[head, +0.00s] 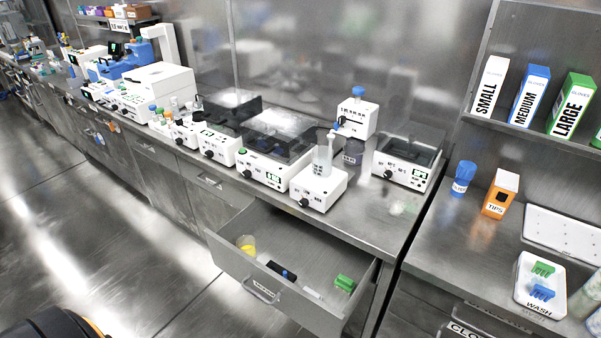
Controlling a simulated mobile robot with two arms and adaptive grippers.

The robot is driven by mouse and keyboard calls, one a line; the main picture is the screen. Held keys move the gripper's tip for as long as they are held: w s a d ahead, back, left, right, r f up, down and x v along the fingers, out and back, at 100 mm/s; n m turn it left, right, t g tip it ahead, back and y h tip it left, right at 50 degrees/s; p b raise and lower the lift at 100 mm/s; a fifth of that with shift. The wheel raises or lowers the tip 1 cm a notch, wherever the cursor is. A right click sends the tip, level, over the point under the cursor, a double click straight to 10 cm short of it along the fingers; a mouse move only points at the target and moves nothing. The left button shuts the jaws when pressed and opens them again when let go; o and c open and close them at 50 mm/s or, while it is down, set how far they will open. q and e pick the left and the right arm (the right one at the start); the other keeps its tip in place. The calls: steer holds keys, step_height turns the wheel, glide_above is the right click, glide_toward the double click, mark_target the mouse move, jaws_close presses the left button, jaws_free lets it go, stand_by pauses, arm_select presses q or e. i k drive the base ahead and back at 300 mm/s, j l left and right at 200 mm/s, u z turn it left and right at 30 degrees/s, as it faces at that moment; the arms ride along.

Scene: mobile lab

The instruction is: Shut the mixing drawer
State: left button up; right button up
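A metal drawer (238,268) is pulled well out from under the steel bench in the middle of the head view. Its front has a bar handle (259,291) and a small label too small to read. Inside lie a yellow-filled cup (246,244), a dark blue and black item (281,271), a pale item (312,292) and a green item (344,283). Neither of my grippers shows in the head view.
White lab devices, including one with a clear cylinder (318,187), line the bench above the drawer. A right-hand bench holds an orange tips box (501,194) and a wash tray (540,286). The floor (120,245) left of the drawer looks clear.

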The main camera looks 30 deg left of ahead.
mark_target(296, 254)
steer(key=u, duration=1.3)
